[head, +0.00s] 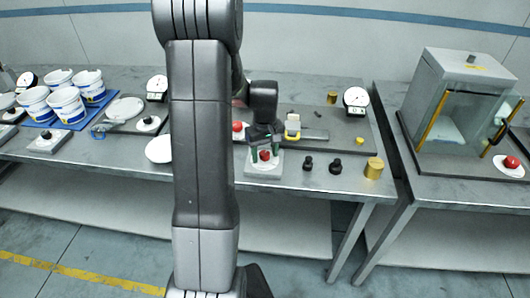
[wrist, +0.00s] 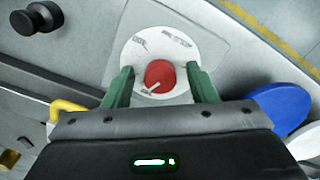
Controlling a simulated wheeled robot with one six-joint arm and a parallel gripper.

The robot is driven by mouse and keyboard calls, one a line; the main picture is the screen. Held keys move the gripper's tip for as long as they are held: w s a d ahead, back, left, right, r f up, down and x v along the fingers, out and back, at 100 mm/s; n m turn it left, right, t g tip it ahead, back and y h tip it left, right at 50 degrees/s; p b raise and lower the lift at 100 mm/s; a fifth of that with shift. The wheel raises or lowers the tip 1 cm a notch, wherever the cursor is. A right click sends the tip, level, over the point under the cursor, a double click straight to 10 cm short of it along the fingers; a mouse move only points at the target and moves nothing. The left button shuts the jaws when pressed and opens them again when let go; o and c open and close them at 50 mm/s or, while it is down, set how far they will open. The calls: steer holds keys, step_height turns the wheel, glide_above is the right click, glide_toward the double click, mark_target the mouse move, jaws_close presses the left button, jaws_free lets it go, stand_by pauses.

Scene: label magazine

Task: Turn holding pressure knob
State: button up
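The red knob (wrist: 159,76) shows in the wrist view, with a white pointer line toward its lower left. It sits on a round white dial (wrist: 185,47) with small lettering, on a pale square plate. In the head view the red knob (head: 265,155) is partly hidden by my gripper (head: 264,150), near the bench's front edge. In the wrist view the two green fingers of my gripper (wrist: 160,70) stand on either side of the knob, with a gap to it on both sides. My gripper is open and holds nothing.
Two black knobs (head: 308,163) (head: 335,166) and a brass cylinder (head: 374,168) stand right of my gripper. Another red knob (head: 238,126) is behind it. White tubs (head: 68,105) stand on a blue mat at left. A glass-fronted cabinet (head: 465,95) stands on the right bench.

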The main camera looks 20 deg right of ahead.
mark_target(265, 153)
steer(key=shift+r, duration=0.1)
step_height(265, 153, up, 14)
steer(key=b, duration=0.1)
steer(key=shift+f, duration=0.2)
steer(key=shift+f, duration=0.1)
stand_by(0.6)
step_height(265, 153, down, 13)
steer(key=shift+f+p, duration=0.15)
steer(key=shift+p, duration=0.35)
steer(key=shift+f, duration=0.2)
steer(key=shift+n, duration=0.3)
